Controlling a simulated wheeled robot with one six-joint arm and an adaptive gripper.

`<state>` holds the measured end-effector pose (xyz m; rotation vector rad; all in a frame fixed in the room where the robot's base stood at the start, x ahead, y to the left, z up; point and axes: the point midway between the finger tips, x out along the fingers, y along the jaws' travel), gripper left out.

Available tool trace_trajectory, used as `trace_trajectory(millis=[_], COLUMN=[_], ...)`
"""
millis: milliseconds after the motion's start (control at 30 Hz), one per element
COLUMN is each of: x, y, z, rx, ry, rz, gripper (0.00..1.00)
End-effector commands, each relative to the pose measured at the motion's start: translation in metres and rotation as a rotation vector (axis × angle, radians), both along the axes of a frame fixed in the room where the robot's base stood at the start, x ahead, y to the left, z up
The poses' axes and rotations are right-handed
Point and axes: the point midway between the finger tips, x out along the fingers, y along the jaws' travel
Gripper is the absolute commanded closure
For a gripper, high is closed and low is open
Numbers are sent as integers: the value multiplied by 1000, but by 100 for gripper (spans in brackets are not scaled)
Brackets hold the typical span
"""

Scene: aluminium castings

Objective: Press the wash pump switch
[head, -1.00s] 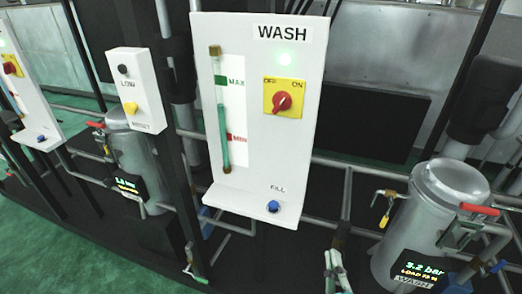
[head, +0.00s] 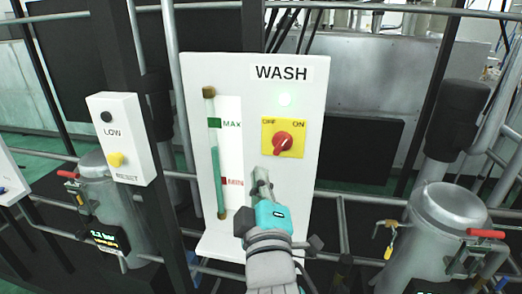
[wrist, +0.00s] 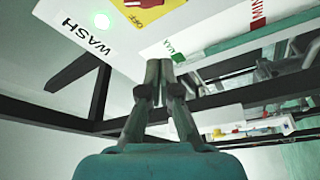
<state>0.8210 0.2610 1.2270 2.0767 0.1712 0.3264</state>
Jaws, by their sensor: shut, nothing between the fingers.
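The wash pump switch is a red rotary knob (head: 282,144) on a yellow plate (head: 270,124) marked OFF and ON, on the white WASH panel (head: 225,68). A green lamp (head: 285,99) glows above it. My gripper (head: 261,172) is shut and empty, in front of the panel, just below and left of the knob in the head view. I cannot tell whether it touches the panel. In the wrist view the fingertips (wrist: 159,64) are together, and the red knob (wrist: 150,4) is cut by the top edge. My arm hides the blue FILL button.
A sight tube (head: 215,165) with green liquid stands left of the knob, with MAX and MIN marks. A white LOW/RESET box (head: 124,143) is at left. Metal canisters with valves stand on both sides, such as the right one (head: 440,235). Pipes and dark posts surround the panel.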

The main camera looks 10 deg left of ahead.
Motion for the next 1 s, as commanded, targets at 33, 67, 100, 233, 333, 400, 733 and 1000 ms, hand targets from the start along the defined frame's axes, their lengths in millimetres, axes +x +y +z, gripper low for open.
trace_trajectory(millis=[33,67,100,233,333,400,733,1000], x=[0,0,0,0,0,0,25,70], y=[2,2,2,3,3,3,9,21], z=[4,6,7,7,7,7,11,20], rx=[-1,-3,-4,-5,-5,-5,-4,-3], ry=[-4,-5,-6,-6,-6,-6,-4,-6], rz=[0,-1,-1,-1,-1,-1,-1,-1], gripper=[100,100,100,100,100,100,100,100])
